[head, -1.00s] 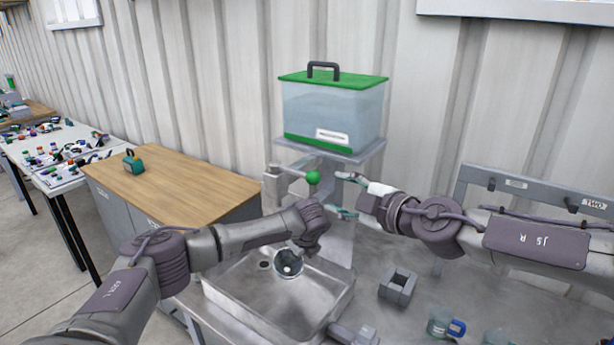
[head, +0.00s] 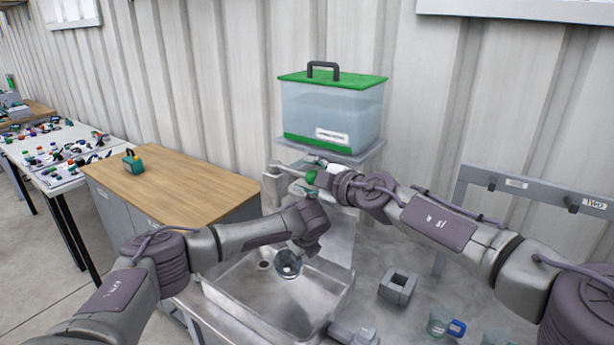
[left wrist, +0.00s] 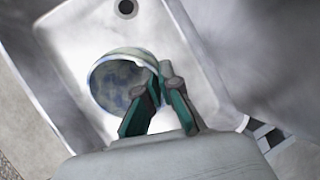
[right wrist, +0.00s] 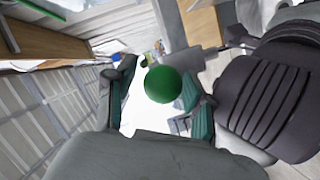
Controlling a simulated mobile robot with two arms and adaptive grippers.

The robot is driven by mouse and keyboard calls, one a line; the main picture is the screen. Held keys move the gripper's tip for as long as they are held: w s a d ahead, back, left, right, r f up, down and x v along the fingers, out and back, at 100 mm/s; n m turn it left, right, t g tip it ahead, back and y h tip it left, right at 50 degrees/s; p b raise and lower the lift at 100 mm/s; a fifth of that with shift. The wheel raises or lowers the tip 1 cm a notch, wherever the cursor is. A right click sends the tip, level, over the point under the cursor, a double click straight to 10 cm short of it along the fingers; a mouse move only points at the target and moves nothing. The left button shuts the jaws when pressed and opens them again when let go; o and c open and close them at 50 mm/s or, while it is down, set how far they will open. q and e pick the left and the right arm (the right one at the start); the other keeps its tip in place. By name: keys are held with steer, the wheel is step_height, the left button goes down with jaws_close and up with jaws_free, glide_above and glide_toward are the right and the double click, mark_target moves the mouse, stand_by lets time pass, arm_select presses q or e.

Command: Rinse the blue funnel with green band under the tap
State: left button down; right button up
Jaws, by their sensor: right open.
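A round, wide-mouthed vessel, taken as the funnel (head: 288,264), is over the sink basin (head: 330,318), its mouth facing the head camera. It looks glassy grey-blue; no green band shows. In the left wrist view, my left gripper (left wrist: 160,82) pinches the funnel's rim (left wrist: 112,82). The tap (head: 272,186) has a lever ending in a green ball (head: 311,178). In the right wrist view, the green ball (right wrist: 163,84) appears between the spread fingers of my right gripper (right wrist: 160,100); contact cannot be told. In the head view, my right arm partly hides that gripper.
A clear water tank (head: 330,112) with a green lid stands on a shelf above the tap. A grey square block (head: 397,287) and a clear cup with blue handle (head: 443,325) are on the counter at right. A wooden-topped cabinet (head: 165,187) stands left.

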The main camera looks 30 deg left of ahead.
steer(key=shift+w+a+f, duration=0.15)
steer(key=shift+a, duration=0.2)
jaws_close()
